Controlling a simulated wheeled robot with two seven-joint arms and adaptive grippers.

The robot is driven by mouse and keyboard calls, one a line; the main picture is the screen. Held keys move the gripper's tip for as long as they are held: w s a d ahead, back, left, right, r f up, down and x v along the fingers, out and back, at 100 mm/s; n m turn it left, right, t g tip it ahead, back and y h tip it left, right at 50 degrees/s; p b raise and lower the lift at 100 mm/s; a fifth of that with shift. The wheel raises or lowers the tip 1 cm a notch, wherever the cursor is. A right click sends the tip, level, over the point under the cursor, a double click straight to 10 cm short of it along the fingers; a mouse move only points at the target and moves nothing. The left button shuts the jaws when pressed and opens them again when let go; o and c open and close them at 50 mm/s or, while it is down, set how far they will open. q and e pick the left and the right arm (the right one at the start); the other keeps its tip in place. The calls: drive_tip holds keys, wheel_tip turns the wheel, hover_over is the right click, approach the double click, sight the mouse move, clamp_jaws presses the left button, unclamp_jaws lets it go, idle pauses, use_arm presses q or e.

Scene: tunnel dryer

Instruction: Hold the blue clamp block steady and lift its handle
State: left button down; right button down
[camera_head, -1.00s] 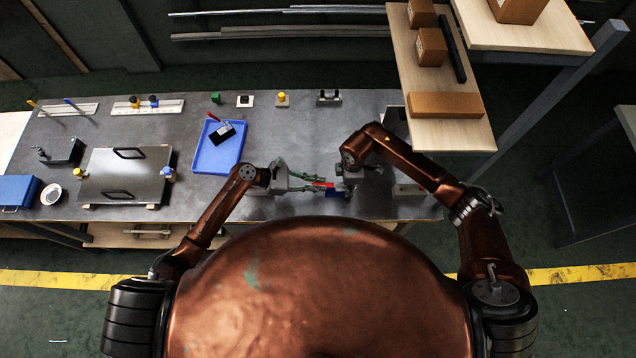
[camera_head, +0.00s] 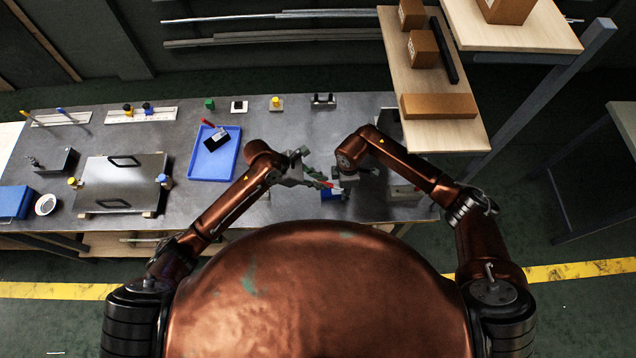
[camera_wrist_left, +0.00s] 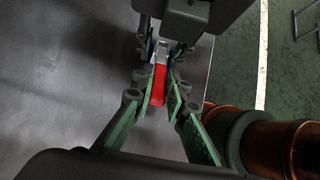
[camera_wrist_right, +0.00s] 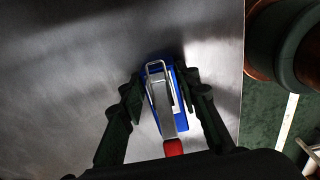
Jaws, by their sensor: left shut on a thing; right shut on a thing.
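The blue clamp block (camera_wrist_right: 181,121) rests on the grey metal table near its front edge, with a silver lever mechanism and a red handle (camera_wrist_left: 158,85). In the right wrist view the fingers of my right gripper (camera_wrist_right: 160,95) are shut on the sides of the blue block. In the left wrist view the red handle lies between the green-padded fingers of my left gripper (camera_wrist_left: 164,95), which is shut on it. In the head view the block (camera_head: 332,194) is mostly covered by the grippers, and both grippers are close together.
A blue tray (camera_head: 229,166) with a black, red-handled object lies left of my left arm. A metal plate with handles (camera_head: 122,183) sits further left. A wooden shelf with cardboard boxes (camera_head: 439,106) stands at the back right. Several small fixtures line the table's back.

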use_arm(q)
drive_tip(key=shift+d+r+y, duration=0.55)
drive_tip(key=shift+d+y, duration=0.1)
drive_tip(key=shift+y, duration=0.15)
drive_tip(key=shift+r, duration=0.1)
drive_tip(key=c, duration=1.9)
unclamp_jaws()
drive_tip(key=shift+w, duration=0.1)
drive_tip(key=v, duration=1.2)
drive_tip(key=shift+d, duration=0.1)
drive_tip(key=shift+c, duration=0.4)
